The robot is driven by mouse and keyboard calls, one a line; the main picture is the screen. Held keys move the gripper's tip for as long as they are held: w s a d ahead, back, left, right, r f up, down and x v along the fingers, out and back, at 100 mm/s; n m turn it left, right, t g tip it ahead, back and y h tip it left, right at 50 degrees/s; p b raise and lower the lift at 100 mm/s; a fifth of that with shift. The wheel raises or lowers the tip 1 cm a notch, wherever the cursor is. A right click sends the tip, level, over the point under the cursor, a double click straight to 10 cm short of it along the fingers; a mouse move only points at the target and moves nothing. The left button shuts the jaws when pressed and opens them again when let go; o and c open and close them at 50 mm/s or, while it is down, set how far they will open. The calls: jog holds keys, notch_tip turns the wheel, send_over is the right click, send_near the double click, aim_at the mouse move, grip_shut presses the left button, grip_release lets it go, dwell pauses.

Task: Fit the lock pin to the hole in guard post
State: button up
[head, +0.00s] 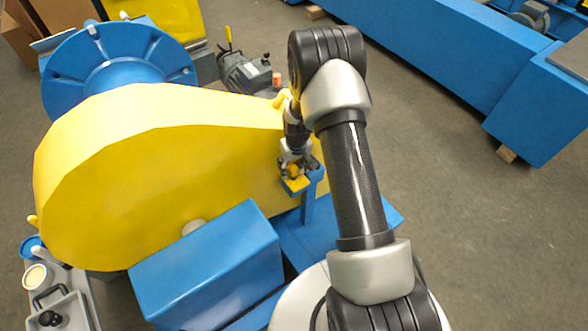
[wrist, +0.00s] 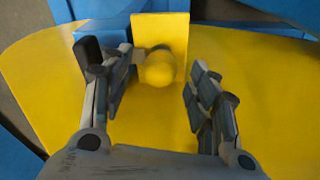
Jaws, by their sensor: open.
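My gripper (head: 294,164) points down at the top of the blue guard post (head: 309,206), beside the big yellow guard (head: 150,165). In the wrist view its two fingers (wrist: 152,72) are apart, with a yellow round knob (wrist: 159,68) between them. The knob looks like the head of the lock pin and sits at a yellow plate (wrist: 160,30) by the blue post (wrist: 98,34). No finger clearly touches the knob. The pin's shank and the hole in the post are hidden, so I cannot tell how deep the pin sits.
A blue box (head: 208,268) stands in front of the guard, and a grey motor (head: 245,75) lies behind it. A grey tray (head: 62,310) with small items is at the lower left. A long blue beam (head: 430,45) crosses the back right. The floor (head: 480,240) at right is clear.

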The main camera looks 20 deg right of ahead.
notch_tip(320, 180, up, 9)
jog(key=s, duration=0.1)
jog(key=shift+r, duration=0.2)
jog(key=shift+r, duration=0.1)
dwell(0.4)
